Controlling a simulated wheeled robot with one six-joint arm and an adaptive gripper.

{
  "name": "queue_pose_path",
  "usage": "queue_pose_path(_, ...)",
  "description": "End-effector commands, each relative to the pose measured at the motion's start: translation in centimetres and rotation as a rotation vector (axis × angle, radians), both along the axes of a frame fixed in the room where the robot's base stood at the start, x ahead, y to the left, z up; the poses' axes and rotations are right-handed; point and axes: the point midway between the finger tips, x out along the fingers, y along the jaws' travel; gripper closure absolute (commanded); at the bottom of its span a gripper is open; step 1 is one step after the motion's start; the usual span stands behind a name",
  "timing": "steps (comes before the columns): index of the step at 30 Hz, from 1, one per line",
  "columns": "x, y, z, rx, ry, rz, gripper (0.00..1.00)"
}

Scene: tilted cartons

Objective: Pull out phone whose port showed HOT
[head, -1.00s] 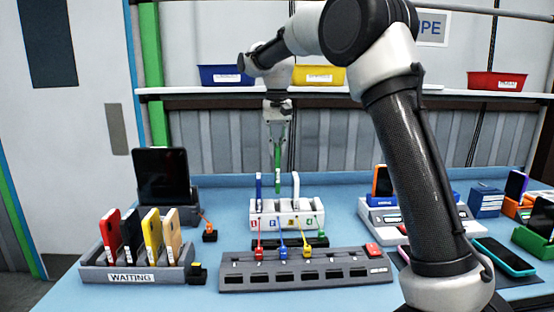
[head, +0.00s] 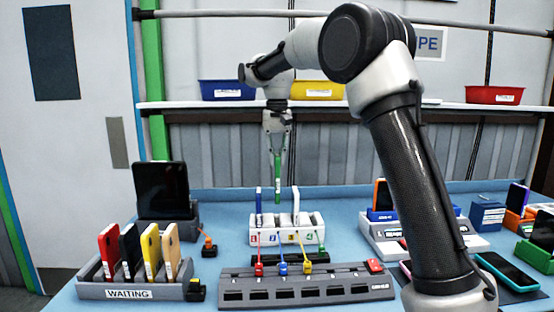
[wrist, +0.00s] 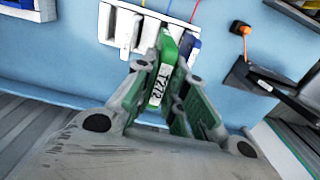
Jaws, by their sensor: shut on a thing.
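My gripper (head: 277,150) is shut on a green phone (head: 278,178) and holds it upright above the white charging dock (head: 262,236). In the wrist view the green phone (wrist: 163,75) shows a white label reading 1272 between the fingers (wrist: 170,85). The phone's lower end is above the dock's top, apart from it. The dock's ports are numbered in red, blue, yellow and green. A blue phone (head: 258,207) stands at the left slot and a white phone (head: 296,205) further right. No HOT reading is legible.
A grey power strip (head: 245,290) with red, blue and yellow plugs lies in front of the dock. The WAITING rack (head: 90,291) with several phones is at left. A tablet (head: 161,188) stands behind it. An orange phone (head: 383,195) stands in a dock at right.

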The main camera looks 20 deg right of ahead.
Motion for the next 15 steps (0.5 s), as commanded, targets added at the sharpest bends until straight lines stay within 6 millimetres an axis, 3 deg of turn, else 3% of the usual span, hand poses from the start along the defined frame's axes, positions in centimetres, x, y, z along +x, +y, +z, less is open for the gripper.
queue_pose_path(15, 0.06, 0.01, 0.97, 0.000, -0.003, 0.000, 1.00)
